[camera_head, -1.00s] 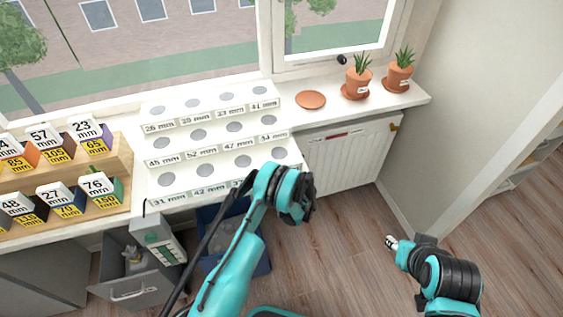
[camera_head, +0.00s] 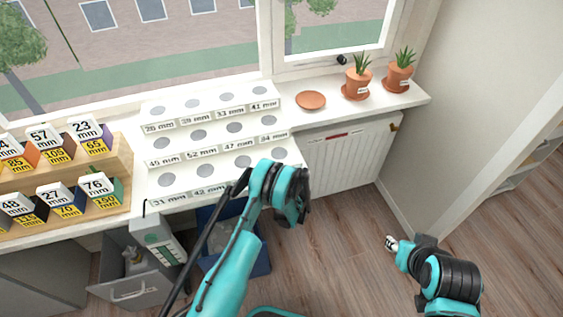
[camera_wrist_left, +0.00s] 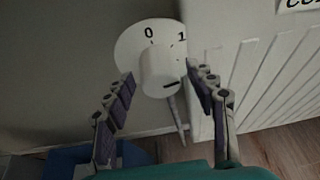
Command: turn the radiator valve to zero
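The radiator valve shows in the left wrist view as a white round knob (camera_wrist_left: 160,72) in front of a white dial plate (camera_wrist_left: 131,44) marked 0 and 1. A short dark mark shows low on the knob's face. My left gripper (camera_wrist_left: 160,76) is open, with one finger on each side of the knob; I cannot tell whether either touches it. In the head view the valve and left fingers are hidden behind my left arm. The white radiator (camera_head: 345,165) is under the sill. My right gripper (camera_head: 391,243) is over the floor at the right, its opening unclear.
The sill holds a stepped white rack (camera_head: 215,150) with labelled slots, a terracotta saucer (camera_head: 311,100) and two potted plants (camera_head: 357,78). A blue bin (camera_head: 255,258) stands below my left arm. The floor (camera_head: 345,240) between my arms is clear.

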